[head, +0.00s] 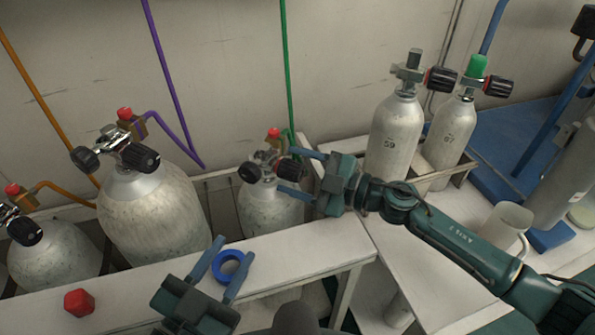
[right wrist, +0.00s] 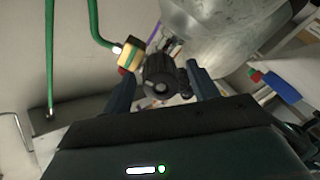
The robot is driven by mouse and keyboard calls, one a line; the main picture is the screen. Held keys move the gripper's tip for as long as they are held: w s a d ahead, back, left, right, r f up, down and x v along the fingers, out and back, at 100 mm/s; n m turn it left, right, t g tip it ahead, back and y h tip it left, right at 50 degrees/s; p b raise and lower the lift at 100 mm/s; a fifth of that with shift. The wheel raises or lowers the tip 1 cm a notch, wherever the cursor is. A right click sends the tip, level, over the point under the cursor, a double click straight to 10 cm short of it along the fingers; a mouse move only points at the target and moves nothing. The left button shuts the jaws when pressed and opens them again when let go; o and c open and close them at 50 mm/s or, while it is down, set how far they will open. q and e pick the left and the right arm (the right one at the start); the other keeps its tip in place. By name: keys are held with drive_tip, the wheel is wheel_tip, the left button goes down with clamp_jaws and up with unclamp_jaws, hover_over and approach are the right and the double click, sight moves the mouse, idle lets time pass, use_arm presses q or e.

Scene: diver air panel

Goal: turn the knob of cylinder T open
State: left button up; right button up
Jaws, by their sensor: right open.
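The grey cylinder under the green hose (head: 270,210) stands in the rack, with a black knob (head: 290,170) on the right of its valve. My right gripper (head: 286,171) is open, its fingers on either side of that knob. The right wrist view shows the black knob (right wrist: 160,84) between the two fingers, with gaps; contact cannot be told. A second knob (head: 250,172) is on the valve's left. No letter T is readable on any cylinder. My left gripper (head: 234,249) is open at the bottom, its fingers appearing either side of a blue ring.
A larger cylinder with a purple hose (head: 155,215) stands left. Cylinders 59 (head: 393,140) and 67 (head: 450,138) stand right. A white mug (head: 505,228) is near my right arm.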

drive_tip(key=shift+c, duration=0.5)
drive_tip(key=c, duration=0.9)
